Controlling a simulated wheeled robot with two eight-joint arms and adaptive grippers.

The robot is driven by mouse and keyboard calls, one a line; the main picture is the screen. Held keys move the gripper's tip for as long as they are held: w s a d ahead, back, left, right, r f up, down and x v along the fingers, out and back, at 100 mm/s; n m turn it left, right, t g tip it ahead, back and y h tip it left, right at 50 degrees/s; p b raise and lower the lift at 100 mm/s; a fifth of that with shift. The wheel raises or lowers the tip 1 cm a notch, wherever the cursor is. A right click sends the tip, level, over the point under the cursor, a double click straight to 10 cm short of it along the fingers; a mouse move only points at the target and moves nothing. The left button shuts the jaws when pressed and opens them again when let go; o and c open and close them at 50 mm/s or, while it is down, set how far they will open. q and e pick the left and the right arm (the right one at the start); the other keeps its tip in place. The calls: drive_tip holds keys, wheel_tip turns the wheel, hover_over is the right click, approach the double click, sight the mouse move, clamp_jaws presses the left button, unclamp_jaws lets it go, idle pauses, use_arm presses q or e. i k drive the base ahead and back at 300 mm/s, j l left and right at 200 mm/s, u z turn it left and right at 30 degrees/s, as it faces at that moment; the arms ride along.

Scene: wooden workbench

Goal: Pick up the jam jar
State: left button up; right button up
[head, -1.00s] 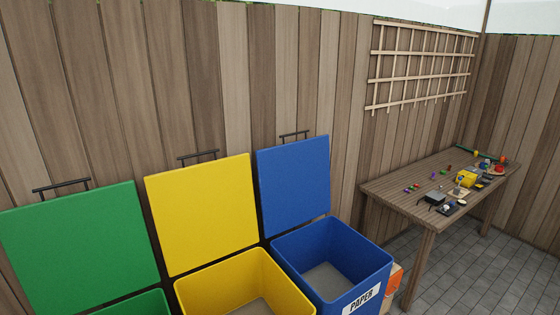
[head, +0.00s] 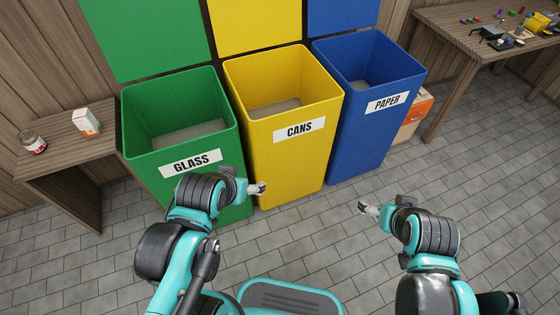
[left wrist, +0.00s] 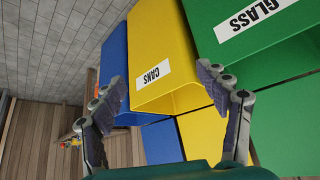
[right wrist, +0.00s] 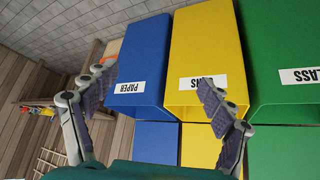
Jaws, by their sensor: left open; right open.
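The jam jar (head: 32,142) is a glass jar with a red and white label on the small wooden table at the far left of the head view. It appears in neither wrist view. My left gripper (head: 257,189) is in front of the green and yellow bins, well to the right of the jar. In the left wrist view its fingers (left wrist: 170,90) are spread with nothing between them. My right gripper (head: 369,209) is over the paved floor in front of the blue bin. In the right wrist view its fingers (right wrist: 155,88) are spread and empty.
A small carton (head: 86,122) stands right of the jar on the side table (head: 70,158). The open green glass bin (head: 185,150), yellow cans bin (head: 290,100) and blue paper bin (head: 370,90) stand in a row. A cluttered workbench (head: 450,45) is at upper right.

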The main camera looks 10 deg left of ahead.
sight(30, 140)
drive_tip(key=u, duration=2.25)
drive_tip(key=i+j+z, duration=0.25)
drive_tip(key=i, duration=0.25)
drive_tip(key=i+j+z, duration=0.25)
drive_tip(key=i+j, duration=0.2)
drive_tip(key=j, duration=0.15)
drive_tip(key=i+j+z, duration=0.25)
drive_tip(key=i+j, duration=0.15)
drive_tip(key=j, duration=0.15)
drive_tip(key=i+j+z, duration=0.3)
drive_tip(key=j, duration=0.3)
drive_tip(key=i, duration=0.55)
